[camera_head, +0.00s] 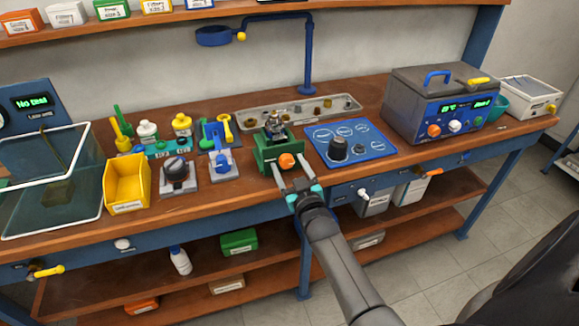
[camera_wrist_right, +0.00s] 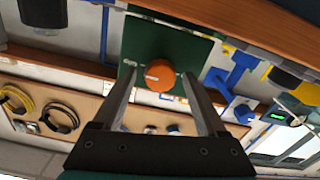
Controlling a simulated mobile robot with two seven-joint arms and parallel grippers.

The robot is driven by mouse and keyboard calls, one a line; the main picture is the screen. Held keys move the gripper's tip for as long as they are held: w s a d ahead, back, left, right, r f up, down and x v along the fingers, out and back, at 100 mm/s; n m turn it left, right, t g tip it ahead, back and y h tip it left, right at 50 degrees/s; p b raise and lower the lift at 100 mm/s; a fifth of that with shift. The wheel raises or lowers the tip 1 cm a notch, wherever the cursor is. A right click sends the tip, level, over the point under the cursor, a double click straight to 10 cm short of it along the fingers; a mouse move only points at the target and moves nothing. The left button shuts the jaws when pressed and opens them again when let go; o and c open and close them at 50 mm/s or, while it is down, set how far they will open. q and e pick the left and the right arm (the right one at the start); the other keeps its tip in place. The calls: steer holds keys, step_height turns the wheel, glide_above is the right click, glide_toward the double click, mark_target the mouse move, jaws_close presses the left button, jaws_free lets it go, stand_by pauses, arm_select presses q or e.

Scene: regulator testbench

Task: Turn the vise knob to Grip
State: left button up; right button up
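The green vise (camera_head: 270,150) stands at the front edge of the bench, holding a metal part on top. Its orange knob (camera_head: 286,161) faces outward. In the right wrist view the knob (camera_wrist_right: 160,75) carries a pale pointer mark on its left side, against the green vise body (camera_wrist_right: 145,45). My right gripper (camera_head: 290,164) is open, one finger on each side of the knob, with gaps visible on both sides. Whether the tips reach as deep as the knob is hard to tell. No label is readable on the vise. My left gripper is not in view.
A metal tray (camera_head: 300,110) lies behind.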

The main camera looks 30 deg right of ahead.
steer(key=shift+s, duration=0.15)
steer(key=p+v, duration=0.2)
steer(key=v, duration=1.3)
steer(key=shift+f, duration=0.1)
